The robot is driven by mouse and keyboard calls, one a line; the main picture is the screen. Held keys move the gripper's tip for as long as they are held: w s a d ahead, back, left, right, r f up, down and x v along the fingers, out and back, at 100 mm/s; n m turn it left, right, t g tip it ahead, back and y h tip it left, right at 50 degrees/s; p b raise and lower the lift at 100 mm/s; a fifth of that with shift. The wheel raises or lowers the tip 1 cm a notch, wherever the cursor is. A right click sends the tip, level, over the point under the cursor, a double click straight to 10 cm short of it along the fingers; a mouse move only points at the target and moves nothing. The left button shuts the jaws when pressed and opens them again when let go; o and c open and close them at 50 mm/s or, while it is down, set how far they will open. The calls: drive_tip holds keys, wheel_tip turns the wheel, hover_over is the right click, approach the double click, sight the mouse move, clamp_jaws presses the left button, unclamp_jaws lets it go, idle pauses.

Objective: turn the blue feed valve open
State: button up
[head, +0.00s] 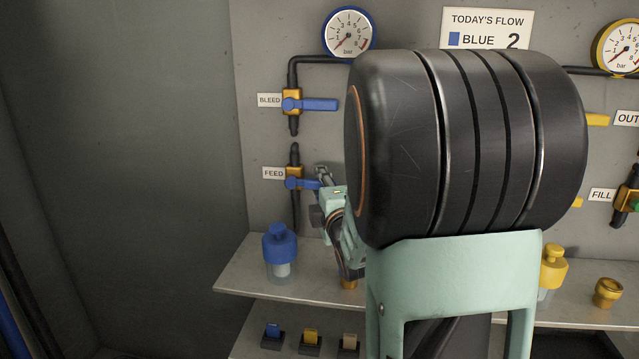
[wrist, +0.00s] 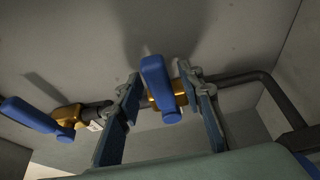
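The blue feed valve (head: 293,183) sits on a vertical pipe on the grey panel, beside the FEED label. Its blue lever (head: 310,184) points right, across the pipe. In the wrist view this lever (wrist: 158,85) stands between the two fingers of my gripper (wrist: 160,84), with a gap on each side. My gripper (head: 325,178) is open at the lever's right end in the head view. No contact shows. My arm hides part of the surroundings there.
The blue bleed valve (head: 292,103) is above, its lever also pointing right; it shows left in the wrist view (wrist: 40,117). A blue-rimmed gauge (head: 349,33) tops the pipe, its needle low. A sign (head: 487,28) reads BLUE 2. A blue-capped bottle (head: 280,250) stands on the shelf below.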

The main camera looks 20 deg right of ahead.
clamp_jaws()
